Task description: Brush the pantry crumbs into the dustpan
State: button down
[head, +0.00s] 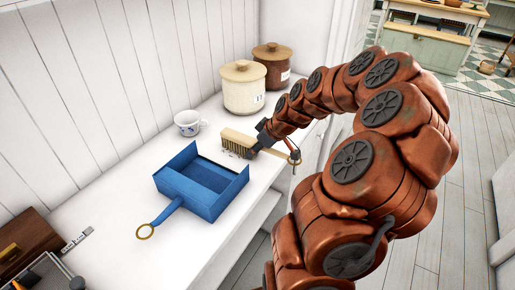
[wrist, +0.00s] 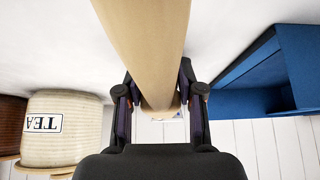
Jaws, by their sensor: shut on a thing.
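A wooden brush (head: 238,138) with pale bristles is on the white shelf top, bristles down. My gripper (head: 262,142) is shut on its handle, and the ring at the handle's end sticks out to the right. In the wrist view the pale wooden brush (wrist: 145,40) runs between the two fingers of my gripper (wrist: 158,98). Small dark crumbs (head: 232,153) lie at the foot of the bristles, partly hidden by the brush. The blue dustpan (head: 220,205) lies left and nearer, its handle towards the lower left. It also shows at the right of the wrist view (wrist: 232,102).
A white mug (head: 187,124) stands by the wall behind the dustpan. A cream lidded jar (head: 243,95) and a brown lidded jar (head: 273,70) stand behind the brush. A dark wooden box (head: 28,243) is at the lower left. The shelf's front edge is close to the dustpan.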

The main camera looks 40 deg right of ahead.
aim_at(239, 167)
jog(key=shift+s+a+f+b, duration=0.1)
jog(key=shift+s+a+b, duration=0.25)
jog(key=shift+a, duration=0.7)
jog(key=shift+s+a+r+b, duration=0.1)
jog(key=shift+s+a+b, duration=0.25)
jog(key=shift+a, duration=0.7)
jog(key=shift+s+a+f+b, duration=0.1)
jog(key=shift+s+a+b, duration=0.25)
jog(key=shift+a, duration=0.7)
jog(key=shift+w+a, duration=0.1)
jog(key=shift+a, duration=0.05)
jog(key=shift+r+b, duration=0.2)
jog(key=shift+b, duration=0.75)
jog(key=shift+a, duration=0.1)
jog(key=shift+s+a+f+b, duration=0.1)
jog(key=shift+s+a+b, duration=0.15)
jog(key=shift+a+b, duration=0.35)
jog(key=shift+s+a, duration=0.2)
jog(key=shift+a, duration=0.55)
jog(key=shift+r, duration=0.25)
